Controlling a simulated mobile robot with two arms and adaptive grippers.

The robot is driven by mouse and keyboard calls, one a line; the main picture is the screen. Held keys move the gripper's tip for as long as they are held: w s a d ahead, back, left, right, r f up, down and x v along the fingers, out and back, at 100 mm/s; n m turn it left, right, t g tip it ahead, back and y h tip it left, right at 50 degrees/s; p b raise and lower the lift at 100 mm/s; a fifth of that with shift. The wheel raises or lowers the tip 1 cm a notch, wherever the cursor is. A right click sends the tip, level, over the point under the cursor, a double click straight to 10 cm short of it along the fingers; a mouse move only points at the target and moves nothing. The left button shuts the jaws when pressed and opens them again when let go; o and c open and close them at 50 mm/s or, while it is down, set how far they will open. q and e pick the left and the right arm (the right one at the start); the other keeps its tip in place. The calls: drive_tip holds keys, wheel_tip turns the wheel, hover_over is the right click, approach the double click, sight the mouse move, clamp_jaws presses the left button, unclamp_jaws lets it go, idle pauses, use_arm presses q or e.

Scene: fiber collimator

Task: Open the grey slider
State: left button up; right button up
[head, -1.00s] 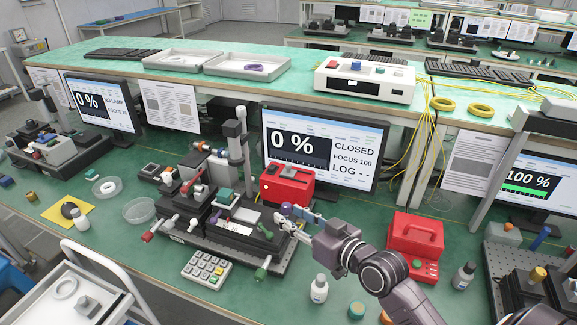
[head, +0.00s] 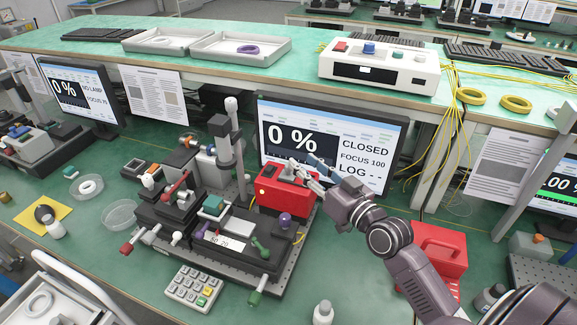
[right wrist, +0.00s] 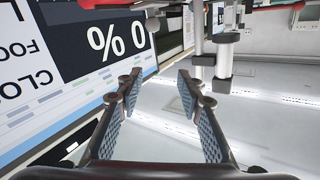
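The red box (head: 284,191) stands behind the optical bench, in front of the large monitor. A small grey piece (head: 289,170) on its top looks like the grey slider; its shape is hard to make out. My right gripper (head: 306,168) is at the upper right of the box, close to the grey piece, and I cannot tell whether they touch. In the right wrist view the gripper (right wrist: 158,84) is open, with nothing between its fingers. The grey slider is not clear there. My left gripper is not in view.
The large monitor (head: 330,140) stands close behind the gripper and reads CLOSED and 0 %. A tall grey post (head: 234,140) rises left of the red box. The bench (head: 286,264) carries several knobs and levers.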

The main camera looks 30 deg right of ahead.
sight(303, 191)
drive_tip(key=shift+f+b, duration=0.4)
drive_tip(key=shift+f, duration=0.25)
drive_tip(key=shift+f+b, duration=0.25)
drive_tip(key=shift+b, duration=0.1)
drive_tip(key=f+b, duration=0.4)
drive_tip(key=shift+w+d, duration=0.1)
drive_tip(key=shift+w, duration=0.1)
drive_tip(key=shift+f+b, duration=0.4)
drive_tip(key=shift+w+r, duration=0.15)
drive_tip(key=shift+w, duration=0.25)
drive_tip(key=shift+w+a+p, duration=0.2)
drive_tip(key=shift+w+p, duration=0.05)
drive_tip(key=shift+w, duration=0.9)
drive_tip(key=shift+w+a+p, duration=0.15)
drive_tip(key=shift+w+p, duration=0.05)
drive_tip(key=shift+w, duration=0.95)
drive_tip(key=shift+w+a+p, duration=0.2)
drive_tip(key=shift+w+p, duration=0.05)
drive_tip(key=shift+w, duration=0.9)
clamp_jaws()
